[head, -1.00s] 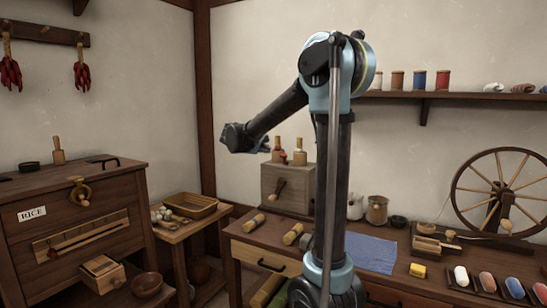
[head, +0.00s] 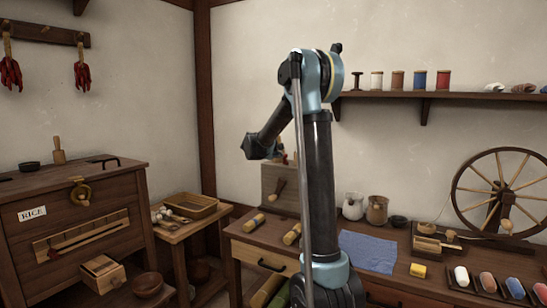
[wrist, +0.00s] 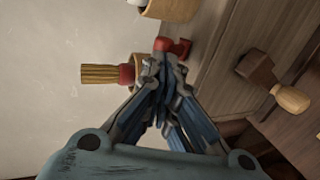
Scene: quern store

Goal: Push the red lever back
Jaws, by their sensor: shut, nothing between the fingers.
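In the wrist view my gripper (wrist: 160,72) is shut and empty, its fingertips close to two red parts on top of a wooden box (wrist: 225,50). One is a red collar (wrist: 127,74) with a ribbed tan handle pointing left. The other is a short red piece (wrist: 172,46) just beyond the fingertips. I cannot tell which is the red lever, nor whether the fingers touch either. A dark lever with a wooden knob (wrist: 275,85) sticks out of the box's side. In the head view the box (head: 270,183) stands behind my arm, which hides much of it and the fingertips.
The box stands on a bench with a blue cloth (head: 368,251), wooden rollers (head: 254,223) and jugs (head: 377,210). A spinning wheel (head: 498,195) is at right, and a shelf (head: 440,96) of spools above. A rice chest (head: 75,225) and small table with a tray (head: 190,208) are at left.

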